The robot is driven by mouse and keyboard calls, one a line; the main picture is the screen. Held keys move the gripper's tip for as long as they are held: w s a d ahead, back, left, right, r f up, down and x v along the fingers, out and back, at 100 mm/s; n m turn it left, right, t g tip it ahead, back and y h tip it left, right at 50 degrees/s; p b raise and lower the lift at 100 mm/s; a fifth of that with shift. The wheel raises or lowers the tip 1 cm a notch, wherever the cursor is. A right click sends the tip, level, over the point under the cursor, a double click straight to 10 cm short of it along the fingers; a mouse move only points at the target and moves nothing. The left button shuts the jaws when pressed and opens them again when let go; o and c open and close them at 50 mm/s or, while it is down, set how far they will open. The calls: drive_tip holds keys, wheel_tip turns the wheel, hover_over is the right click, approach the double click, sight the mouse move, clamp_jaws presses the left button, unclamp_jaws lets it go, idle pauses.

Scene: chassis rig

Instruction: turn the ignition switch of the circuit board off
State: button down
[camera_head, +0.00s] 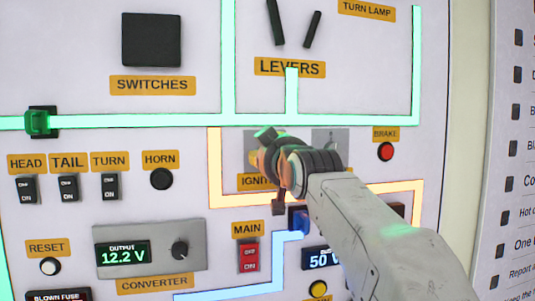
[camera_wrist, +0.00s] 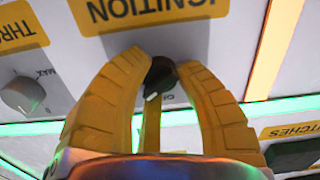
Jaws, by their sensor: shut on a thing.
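The ignition switch is a small dark knob (camera_wrist: 160,76) on a grey plate below the yellow IGNITION label in the wrist view. My gripper (camera_wrist: 158,70) has its yellow fingers closed around the knob, one on each side. In the head view my gripper (camera_head: 268,152) is at the ignition plate, and it hides the knob and part of the IGNITION label (camera_head: 254,181).
A throttle knob (camera_wrist: 24,96) sits beside the ignition plate. Near my gripper in the head view are the red brake button (camera_head: 386,152), the red main switch (camera_head: 249,257) and a blue switch (camera_head: 297,218). Levers (camera_head: 312,30) stick out above.

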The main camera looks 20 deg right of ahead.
drive_tip(key=n, duration=0.5)
drive_tip(key=shift+f, duration=0.3)
drive_tip(key=n, duration=0.5)
drive_tip(key=shift+n, duration=0.4)
drive_tip(key=c, duration=1.1)
unclamp_jaws()
drive_tip(key=shift+w+d, duration=0.1)
drive_tip(key=shift+d, duration=0.05)
drive_tip(key=shift+o, duration=1.3)
drive_tip(key=shift+r, duration=0.15)
drive_tip(key=shift+r, duration=0.1)
